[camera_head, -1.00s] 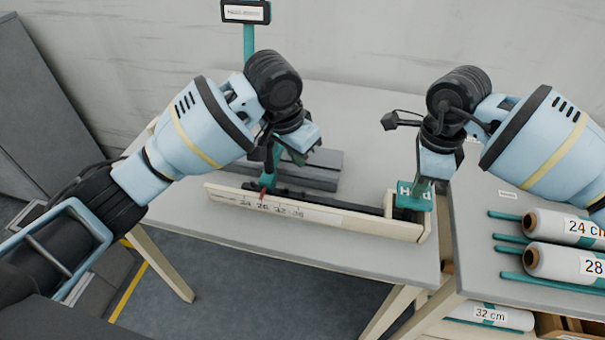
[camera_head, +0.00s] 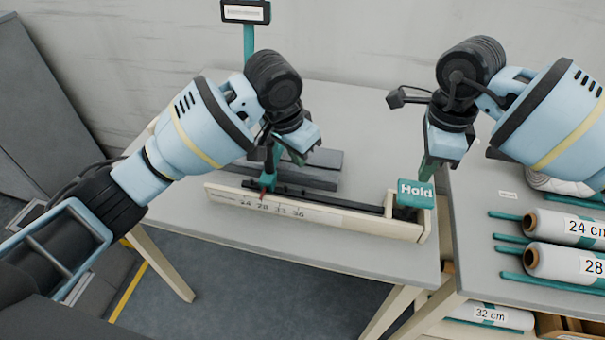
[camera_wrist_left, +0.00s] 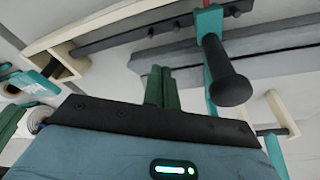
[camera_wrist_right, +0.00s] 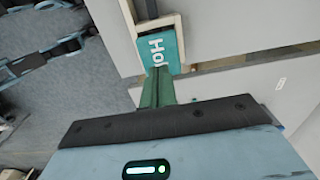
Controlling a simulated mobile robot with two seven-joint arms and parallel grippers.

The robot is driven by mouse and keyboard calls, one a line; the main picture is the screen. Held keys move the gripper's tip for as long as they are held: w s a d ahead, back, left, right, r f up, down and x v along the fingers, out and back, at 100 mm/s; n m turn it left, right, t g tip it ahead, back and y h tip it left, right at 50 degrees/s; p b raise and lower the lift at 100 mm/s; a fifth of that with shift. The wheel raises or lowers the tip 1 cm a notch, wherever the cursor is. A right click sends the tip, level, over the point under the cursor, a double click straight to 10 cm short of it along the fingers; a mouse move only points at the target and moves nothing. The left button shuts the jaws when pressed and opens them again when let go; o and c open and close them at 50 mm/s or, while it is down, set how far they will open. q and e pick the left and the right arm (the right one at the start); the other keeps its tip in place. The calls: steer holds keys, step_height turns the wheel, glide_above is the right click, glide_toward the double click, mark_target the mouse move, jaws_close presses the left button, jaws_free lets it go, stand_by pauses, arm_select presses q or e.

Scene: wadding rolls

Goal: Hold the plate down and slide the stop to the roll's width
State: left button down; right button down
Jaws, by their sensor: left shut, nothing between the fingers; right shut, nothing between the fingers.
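The teal plate marked "Hold" (camera_head: 415,193) sits at the right end of the cream measuring fixture (camera_head: 340,222). The stop (camera_head: 268,178) stands on the rail near the left end, its red pointer close to the 28 mark. In the left wrist view the stop's black knob (camera_wrist_left: 228,88) is right of my left fingers. My left gripper (camera_head: 299,158) is shut and empty, beside the stop. My right gripper (camera_head: 427,173) is shut and empty at the plate's far edge. Its fingertips overlap the plate (camera_wrist_right: 166,50) in the right wrist view; I cannot tell whether they touch.
A side table on the right holds rolls labelled 24 cm (camera_head: 560,227) and 28 cm (camera_head: 565,263) on teal pegs. A 32 cm roll (camera_head: 495,316) lies below. A small display (camera_head: 246,12) stands behind. Grey bars (camera_head: 315,170) lie behind the rail.

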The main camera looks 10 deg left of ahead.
steer(key=shift+r, duration=1.2)
step_height(320, 180, up, 19)
steer(key=s+t+p, duration=0.1)
steer(key=t+p, duration=0.1)
steer(key=p, duration=0.5)
steer(key=shift+p, duration=0.4)
stand_by(0.8)
steer(key=shift+s, duration=0.1)
stand_by(0.4)
